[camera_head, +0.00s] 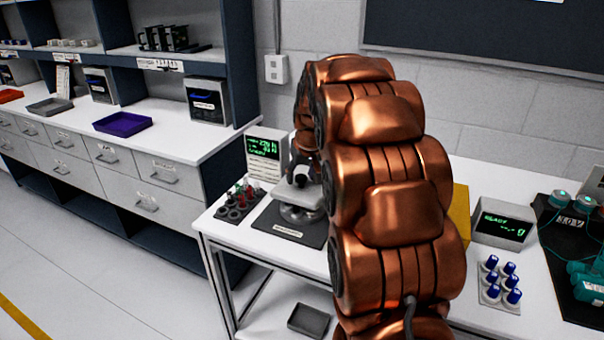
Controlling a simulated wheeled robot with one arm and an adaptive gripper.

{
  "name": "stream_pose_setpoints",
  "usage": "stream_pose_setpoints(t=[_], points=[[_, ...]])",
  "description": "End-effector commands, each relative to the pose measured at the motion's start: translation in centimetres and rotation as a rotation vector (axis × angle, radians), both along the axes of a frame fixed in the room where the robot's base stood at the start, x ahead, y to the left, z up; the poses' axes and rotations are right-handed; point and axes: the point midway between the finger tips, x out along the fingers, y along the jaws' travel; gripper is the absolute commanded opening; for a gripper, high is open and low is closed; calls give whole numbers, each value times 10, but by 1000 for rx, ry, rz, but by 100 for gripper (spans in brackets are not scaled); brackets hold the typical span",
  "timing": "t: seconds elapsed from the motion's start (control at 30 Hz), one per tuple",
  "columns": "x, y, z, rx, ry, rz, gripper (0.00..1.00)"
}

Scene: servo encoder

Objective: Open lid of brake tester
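My copper arm rises through the middle of the view and bends over toward the left part of the white workbench. At its far end a dark and silver part (303,168) shows, probably my wrist or gripper. The fingers cannot be made out. Right below it stands a silver device (301,197) with a flat pale top and a round base, on a dark labelled mat (285,229). This may be the brake tester; its label is too small to read. Whether its lid is open or shut, and whether my gripper touches it, cannot be told. My arm hides its right side.
A display box (265,146) with green text stands behind the device. A rack of small parts (237,200) is to its left. Right of my arm are a yellow block (460,213), a display box (504,226), blue-capped vials (499,281) and teal equipment (590,275).

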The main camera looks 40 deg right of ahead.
Motion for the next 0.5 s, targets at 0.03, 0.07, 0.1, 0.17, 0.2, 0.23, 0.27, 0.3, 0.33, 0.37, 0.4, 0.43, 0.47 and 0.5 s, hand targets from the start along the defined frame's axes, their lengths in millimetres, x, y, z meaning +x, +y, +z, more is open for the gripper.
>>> stream_pose_setpoints(t=[0.03, 0.07, 0.1, 0.17, 0.2, 0.23, 0.27, 0.3, 0.33, 0.37, 0.4, 0.43, 0.47, 0.5], points=[[0, 0, 0, 0, 0, 0, 44], [0, 0, 0, 0, 0, 0, 41], [0, 0, 0, 0, 0, 0, 37], [0, 0, 0, 0, 0, 0, 30], [0, 0, 0, 0, 0, 0, 26], [0, 0, 0, 0, 0, 0, 23], [0, 0, 0, 0, 0, 0, 20], [0, 0, 0, 0, 0, 0, 16], [0, 0, 0, 0, 0, 0, 13], [0, 0, 0, 0, 1, 0, 10], [0, 0, 0, 0, 1, 0, 5], [0, 0, 0, 0, 1, 0, 2], [0, 0, 0, 0, 1, 0, 0], [0, 0, 0, 0, 1, 0, 0]])
